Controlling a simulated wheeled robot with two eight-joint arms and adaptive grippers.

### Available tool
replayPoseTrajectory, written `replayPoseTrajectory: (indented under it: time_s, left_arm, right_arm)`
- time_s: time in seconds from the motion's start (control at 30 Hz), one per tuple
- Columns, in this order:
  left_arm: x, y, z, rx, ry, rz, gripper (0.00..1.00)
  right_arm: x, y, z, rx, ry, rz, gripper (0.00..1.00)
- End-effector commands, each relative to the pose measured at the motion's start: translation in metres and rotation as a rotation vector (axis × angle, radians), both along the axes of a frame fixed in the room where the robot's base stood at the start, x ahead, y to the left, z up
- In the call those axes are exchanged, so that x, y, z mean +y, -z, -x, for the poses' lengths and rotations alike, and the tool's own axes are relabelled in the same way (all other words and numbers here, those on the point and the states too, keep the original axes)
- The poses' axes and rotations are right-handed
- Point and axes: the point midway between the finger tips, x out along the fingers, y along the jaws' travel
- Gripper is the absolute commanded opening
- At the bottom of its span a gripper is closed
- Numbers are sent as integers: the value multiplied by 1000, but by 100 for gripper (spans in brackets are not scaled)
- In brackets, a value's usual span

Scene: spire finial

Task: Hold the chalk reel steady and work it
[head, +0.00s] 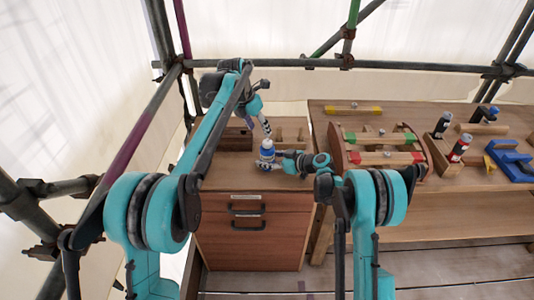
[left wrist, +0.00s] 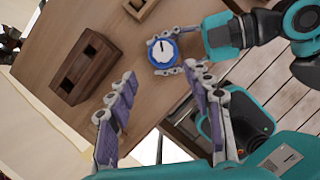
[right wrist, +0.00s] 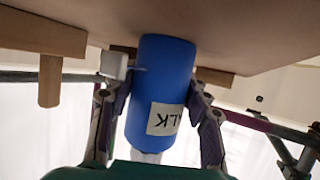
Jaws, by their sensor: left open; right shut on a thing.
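The chalk reel (head: 266,153) is a blue cylinder with a white top, standing on the wooden cabinet top (head: 222,183). In the left wrist view the reel (left wrist: 162,50) shows its round face with a dark mark. In the right wrist view the reel (right wrist: 165,85) appears upside down, with a white label partly reading chalk. My right gripper (head: 272,163) is shut around the reel's body from the right; its fingers (right wrist: 158,110) lie on both sides. My left gripper (head: 267,131) is open and empty, pointing down just above the reel; its fingers (left wrist: 155,95) are spread apart.
A dark slotted wooden block (left wrist: 84,68) stands beside the reel, with a lighter wooden piece (head: 290,132) behind. The bench to the right carries a wooden rack with green and red levels (head: 380,158), cans (head: 460,148) and a blue tool (head: 510,160). Scaffold poles (head: 330,63) surround the area.

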Motion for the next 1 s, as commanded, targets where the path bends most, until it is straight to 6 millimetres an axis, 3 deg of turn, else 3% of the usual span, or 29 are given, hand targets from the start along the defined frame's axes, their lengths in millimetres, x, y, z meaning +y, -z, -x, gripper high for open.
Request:
replayPoseTrajectory:
  time_s: [0.2, 0.3, 0.4, 0.53, 0.7, 1.0]
  left_arm:
    - [42, 76, -23, -84, 167, 149, 51]
    - [51, 108, -25, -181, 245, 266, 51]
    - [49, 125, -21, -300, 286, 399, 51]
    - [46, 129, -7, -474, 297, 571, 51]
    - [54, 118, 18, -687, 276, 734, 51]
    - [64, 101, 41, -861, 240, 841, 51]
  right_arm:
    - [0, 0, 0, -1, 0, -1, 15]
    - [0, 0, 0, -1, 0, -1, 15]
    - [0, 0, 0, 0, 0, 0, 15]
    - [0, 0, 0, 0, 0, 0, 15]
    - [0, 0, 0, 0, 0, 0, 15]
    - [0, 0, 0, 0, -1, 0, 15]
